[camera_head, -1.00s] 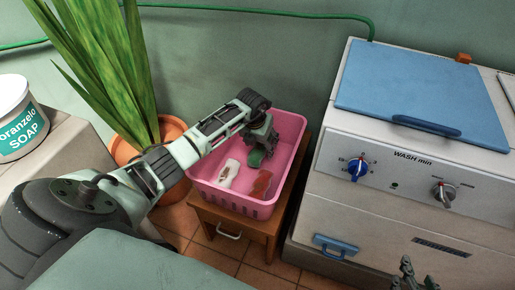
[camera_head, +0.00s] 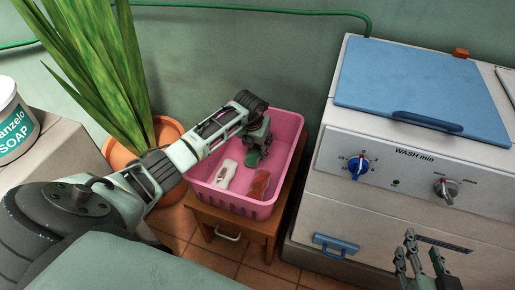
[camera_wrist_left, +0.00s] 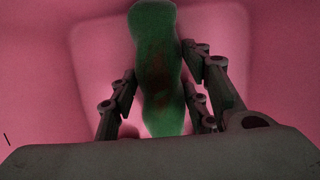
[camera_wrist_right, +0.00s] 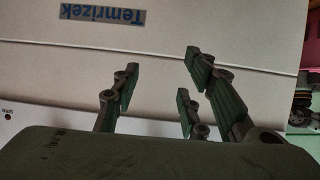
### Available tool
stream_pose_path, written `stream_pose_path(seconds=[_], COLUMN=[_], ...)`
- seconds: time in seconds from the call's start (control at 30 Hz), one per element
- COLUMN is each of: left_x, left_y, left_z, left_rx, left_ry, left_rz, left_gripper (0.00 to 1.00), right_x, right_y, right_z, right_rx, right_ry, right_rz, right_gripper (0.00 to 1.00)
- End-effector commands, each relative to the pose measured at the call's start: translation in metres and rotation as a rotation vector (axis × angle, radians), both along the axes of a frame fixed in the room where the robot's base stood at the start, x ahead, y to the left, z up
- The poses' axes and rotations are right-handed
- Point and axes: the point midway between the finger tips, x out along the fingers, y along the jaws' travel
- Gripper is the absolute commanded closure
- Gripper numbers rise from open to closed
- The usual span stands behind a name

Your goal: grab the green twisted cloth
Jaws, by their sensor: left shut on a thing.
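The green twisted cloth (camera_wrist_left: 160,75) is in the left wrist view, between the fingers of my left gripper (camera_wrist_left: 158,85), which is shut on it. In the head view my left gripper (camera_head: 255,155) reaches down inside the pink basket (camera_head: 245,209), and a little of the green cloth (camera_head: 252,158) shows under its fingers. My right gripper (camera_head: 420,255) is open and empty in front of the washing machine, low at the right. Its spread fingers also show in the right wrist view (camera_wrist_right: 160,90).
A white item (camera_head: 225,174) and a reddish item (camera_head: 261,184) lie in the basket, which stands on a small wooden stool (camera_head: 258,228). The washing machine (camera_head: 405,175) stands right of it. A potted plant (camera_head: 165,135) and a soap tub (camera_head: 14,120) are at the left.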

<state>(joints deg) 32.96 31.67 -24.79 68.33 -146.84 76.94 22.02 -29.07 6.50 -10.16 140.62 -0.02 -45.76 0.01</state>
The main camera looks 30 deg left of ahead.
Motion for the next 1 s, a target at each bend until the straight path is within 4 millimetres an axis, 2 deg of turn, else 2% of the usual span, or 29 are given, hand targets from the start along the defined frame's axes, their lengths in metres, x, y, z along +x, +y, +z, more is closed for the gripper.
stream_pose_path(seconds=[0.03, 0.23, 0.67, 0.87, 1.0], left_x=[0.0, 0.0, 0.001, 0.001, 0.001], left_y=[0.0, 0.0, 0.002, 0.007, 0.011], left_z=[0.0, 0.0, 0.004, 0.013, 0.02], left_rx=[0.0, 0.0, 0.0, 0.001, 0.001], left_ry=[0.0, 0.0, -0.002, -0.002, -0.002], left_rz=[0.0, 0.0, 0.0, 0.0, 0.0], left_gripper=[0.72, 0.89, 0.9, 0.9, 0.9], right_x=[0.0, 0.0, -0.005, -0.021, -0.038], right_y=[0.0, 0.0, -0.003, -0.01, -0.017], right_z=[0.0, 0.0, -0.006, -0.025, -0.042], right_rx=[0.0, 0.0, -0.01, -0.037, -0.062], right_ry=[0.0, 0.001, 0.04, 0.155, 0.266], right_rz=[0.0, 0.0, -0.003, -0.012, -0.02], right_gripper=[0.6, 0.6, 0.6, 0.6, 0.6])
